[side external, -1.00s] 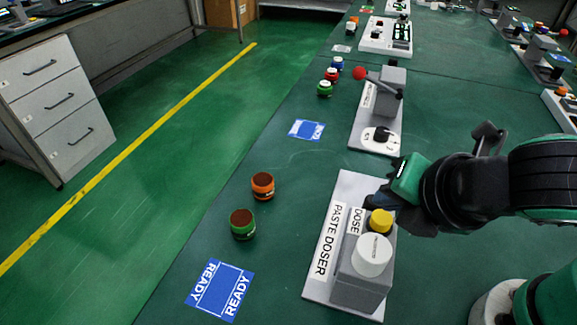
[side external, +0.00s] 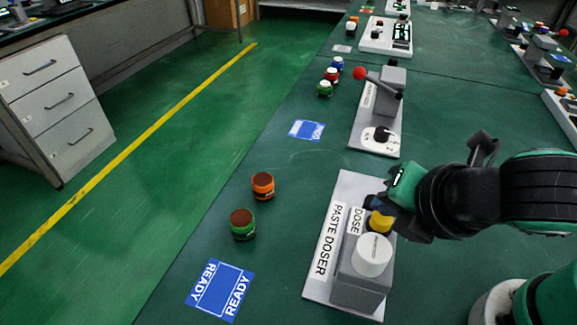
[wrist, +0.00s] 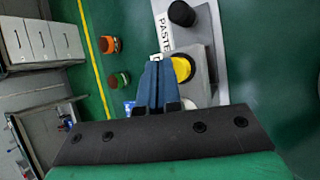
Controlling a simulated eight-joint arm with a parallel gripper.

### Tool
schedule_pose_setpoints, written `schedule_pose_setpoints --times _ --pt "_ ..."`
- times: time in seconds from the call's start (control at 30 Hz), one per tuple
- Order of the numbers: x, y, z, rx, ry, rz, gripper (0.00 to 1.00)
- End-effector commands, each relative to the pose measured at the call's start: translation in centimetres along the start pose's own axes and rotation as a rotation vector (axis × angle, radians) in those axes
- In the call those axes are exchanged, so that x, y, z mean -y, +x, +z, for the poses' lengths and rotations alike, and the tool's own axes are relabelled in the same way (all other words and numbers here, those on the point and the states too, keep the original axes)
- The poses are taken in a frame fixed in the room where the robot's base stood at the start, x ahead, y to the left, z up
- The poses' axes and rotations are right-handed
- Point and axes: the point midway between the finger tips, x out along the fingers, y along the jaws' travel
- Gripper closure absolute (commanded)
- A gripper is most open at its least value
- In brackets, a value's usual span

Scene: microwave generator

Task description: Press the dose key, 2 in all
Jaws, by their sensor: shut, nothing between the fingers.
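The paste doser (side external: 362,281) is a grey box on a white base plate, lettered PASTE DOSER, with a DOSE label. The yellow dose key (side external: 380,223) is on its top, beside a round white cap (side external: 373,254). My gripper (side external: 376,204) is shut and empty, low over the far end of the doser at the key, partly covering it. In the wrist view the blue fingers (wrist: 157,66) are together, beside the yellow key (wrist: 183,69). I cannot tell whether the fingertips touch the key or how far it is pressed.
An orange jar (side external: 263,186) and a green jar (side external: 243,224) with brown tops stand left of the doser. A blue READY mat (side external: 220,289) lies in front. A grey device with a red-knobbed lever (side external: 385,95) stands behind. Table between jars and doser is clear.

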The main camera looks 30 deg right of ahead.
Motion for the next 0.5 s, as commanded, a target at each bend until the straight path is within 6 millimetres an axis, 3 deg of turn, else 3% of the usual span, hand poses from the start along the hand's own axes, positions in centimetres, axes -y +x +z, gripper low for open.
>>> schedule_pose_setpoints --times 0.5 --pt "0.24 0.51 -0.28 0.000 0.000 0.000 1.00"
